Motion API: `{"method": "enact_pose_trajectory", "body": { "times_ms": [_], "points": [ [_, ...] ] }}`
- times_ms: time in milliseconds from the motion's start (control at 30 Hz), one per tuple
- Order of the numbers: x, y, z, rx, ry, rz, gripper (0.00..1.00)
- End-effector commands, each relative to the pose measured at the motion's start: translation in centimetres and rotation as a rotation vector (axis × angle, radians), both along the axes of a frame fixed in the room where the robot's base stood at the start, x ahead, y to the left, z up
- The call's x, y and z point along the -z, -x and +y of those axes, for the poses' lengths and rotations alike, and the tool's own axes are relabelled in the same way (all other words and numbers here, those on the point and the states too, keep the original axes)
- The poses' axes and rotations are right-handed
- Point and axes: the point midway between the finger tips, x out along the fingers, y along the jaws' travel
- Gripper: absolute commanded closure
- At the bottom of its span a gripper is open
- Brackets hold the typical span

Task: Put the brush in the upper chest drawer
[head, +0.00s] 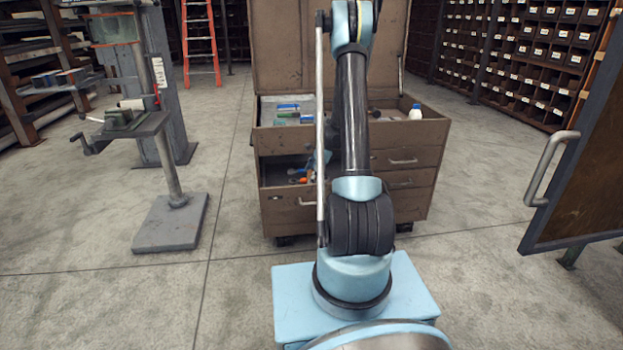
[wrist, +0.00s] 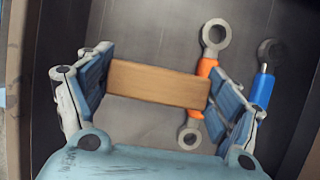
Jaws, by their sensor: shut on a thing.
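The brush, showing as a plain wooden block (wrist: 158,84), lies crosswise between the two fingers of my gripper (wrist: 160,88) in the wrist view. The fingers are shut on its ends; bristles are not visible. Below it is the dark floor of a drawer (wrist: 130,32); I cannot tell if the brush touches it. In the head view, the brown chest (head: 405,205) stands ahead with its upper left drawer (head: 272,181) open. My gripper (head: 316,163) shows in part at that drawer, mostly behind my arm. The brush cannot be made out there.
An orange-handled wrench (wrist: 211,75) lies in the drawer beside my right finger, with a blue-handled tool (wrist: 262,88) farther right. The chest's top tray holds a white bottle (head: 415,112) and small boxes. A vise stand (head: 171,210) is left; a panel with a handle (head: 551,168) is right.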

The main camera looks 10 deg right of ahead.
Motion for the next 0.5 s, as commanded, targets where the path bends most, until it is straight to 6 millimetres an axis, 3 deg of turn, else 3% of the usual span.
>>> {"method": "enact_pose_trajectory", "body": {
  "times_ms": [433,467,500],
  "points": [
    [0.87,0.02,0.04,0.000,0.000,0.000,0.36],
    [0.88,0.01,0.05,0.000,0.000,0.000,0.15],
    [0.88,0.01,0.05,-0.001,0.000,0.000,0.06]
  ]
}}
